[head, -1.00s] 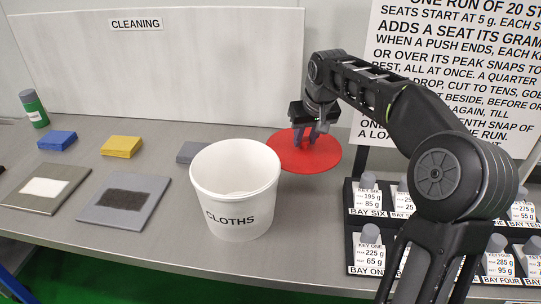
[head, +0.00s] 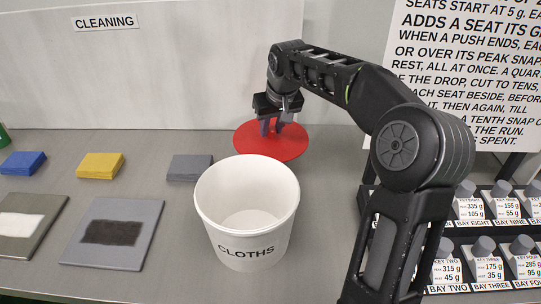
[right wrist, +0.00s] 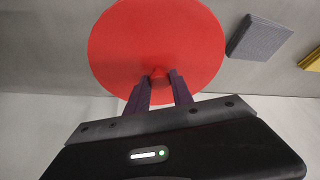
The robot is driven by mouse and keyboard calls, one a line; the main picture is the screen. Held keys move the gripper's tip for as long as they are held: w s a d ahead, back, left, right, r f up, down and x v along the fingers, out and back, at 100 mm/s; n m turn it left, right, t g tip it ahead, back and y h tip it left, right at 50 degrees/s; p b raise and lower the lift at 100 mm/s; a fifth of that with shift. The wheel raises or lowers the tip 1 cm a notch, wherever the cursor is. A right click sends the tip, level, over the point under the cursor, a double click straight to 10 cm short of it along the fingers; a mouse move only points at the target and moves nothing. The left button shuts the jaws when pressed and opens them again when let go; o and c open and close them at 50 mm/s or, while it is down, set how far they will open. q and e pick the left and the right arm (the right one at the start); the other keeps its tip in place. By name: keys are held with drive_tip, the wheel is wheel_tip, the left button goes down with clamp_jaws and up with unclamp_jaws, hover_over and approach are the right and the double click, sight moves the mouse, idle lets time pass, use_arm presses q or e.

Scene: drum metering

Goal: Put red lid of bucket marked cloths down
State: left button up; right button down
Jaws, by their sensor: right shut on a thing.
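The red lid (head: 285,146) is a flat round disc behind the white bucket marked CLOTHS (head: 247,215), low over the grey table. My right gripper (head: 273,130) is above it, with its fingers shut on the lid's small knob. The right wrist view shows the lid (right wrist: 150,40) level, with the knob (right wrist: 159,74) between the fingertips (right wrist: 160,82). I cannot tell whether the lid touches the table. The bucket stands upright and uncovered, and its visible inside looks empty. My left gripper is out of view.
A grey block (head: 190,168), a yellow block (head: 100,166) and a blue block (head: 22,163) lie to the left. A grey panel with a dark patch (head: 115,233) lies in front of them. Racks of labelled bays (head: 490,270) stand at the right. A white board (head: 190,60) rises behind.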

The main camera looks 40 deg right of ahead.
sight(273, 139)
wheel_tip(273, 139, down, 4)
drive_tip(key=shift+f, duration=0.1)
drive_tip(key=shift+f, duration=0.1)
drive_tip(key=shift+f, duration=1.75)
drive_tip(key=shift+f, duration=0.2)
drive_tip(key=c, duration=1.1)
unclamp_jaws()
drive_tip(key=shift+r, duration=0.1)
